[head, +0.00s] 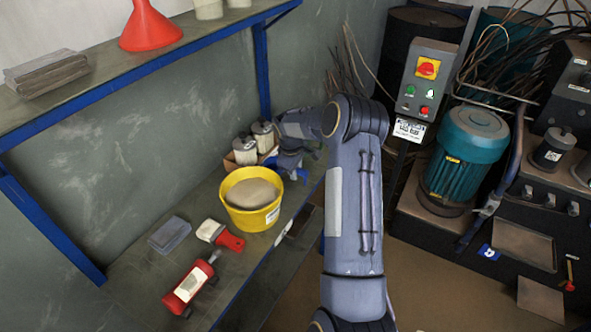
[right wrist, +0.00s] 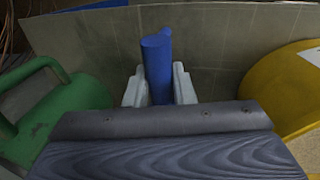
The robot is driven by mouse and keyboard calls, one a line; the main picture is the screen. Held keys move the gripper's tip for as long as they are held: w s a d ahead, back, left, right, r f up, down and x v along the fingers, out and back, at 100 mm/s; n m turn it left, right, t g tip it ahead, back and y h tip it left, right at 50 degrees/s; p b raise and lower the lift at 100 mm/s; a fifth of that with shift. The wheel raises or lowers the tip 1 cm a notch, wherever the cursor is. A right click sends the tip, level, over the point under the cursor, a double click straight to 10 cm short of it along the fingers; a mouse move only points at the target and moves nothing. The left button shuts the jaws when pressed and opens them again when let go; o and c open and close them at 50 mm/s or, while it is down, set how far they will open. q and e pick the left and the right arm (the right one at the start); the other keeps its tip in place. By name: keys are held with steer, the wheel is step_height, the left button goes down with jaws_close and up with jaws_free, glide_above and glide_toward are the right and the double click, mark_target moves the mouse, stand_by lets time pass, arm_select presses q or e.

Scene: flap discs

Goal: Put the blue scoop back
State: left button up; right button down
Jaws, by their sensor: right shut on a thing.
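The blue scoop shows in the right wrist view as an upright blue handle (right wrist: 157,62) between the two pale fingers of my right gripper (right wrist: 159,86). The gripper is shut on that handle. In the head view my right gripper (head: 290,162) is at the far end of the bench, just behind and right of the yellow tub (head: 251,204). Small blue parts of the scoop (head: 302,174) show below the gripper there. The rest of the scoop is hidden by my gripper and arm. My left gripper is not in view.
A box with lidded tins (head: 245,151) stands close left of my gripper. A red-handled brush (head: 222,236), a red tool (head: 190,287) and a grey block (head: 170,234) lie nearer. A green rounded thing (right wrist: 62,115) is at left in the wrist view.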

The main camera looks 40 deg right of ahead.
steer(key=shift+f, duration=0.4)
steer(key=c, duration=1.1)
jaws_free()
steer(key=shift+c, duration=0.2)
steer(key=shift+r, duration=0.1)
steer(key=v, duration=0.7)
steer(key=shift+r+b, duration=0.3)
steer(key=shift+b, duration=0.1)
steer(key=shift+a, duration=0.15)
steer(key=s+a+r+m+t+y, duration=0.2)
steer(key=s+a+r+t, duration=0.1)
steer(key=s+a+r, duration=1.05)
steer(key=s+a+f+m+t+y+p, duration=0.1)
steer(key=s+a+m+y, duration=0.2)
steer(key=s+a, duration=1.1)
steer(key=a+y, duration=0.1)
steer(key=a, duration=0.1)
steer(key=shift+s+a+f+t, duration=0.2)
steer(key=shift+a+f+t, duration=0.15)
steer(key=shift+a+t, duration=0.05)
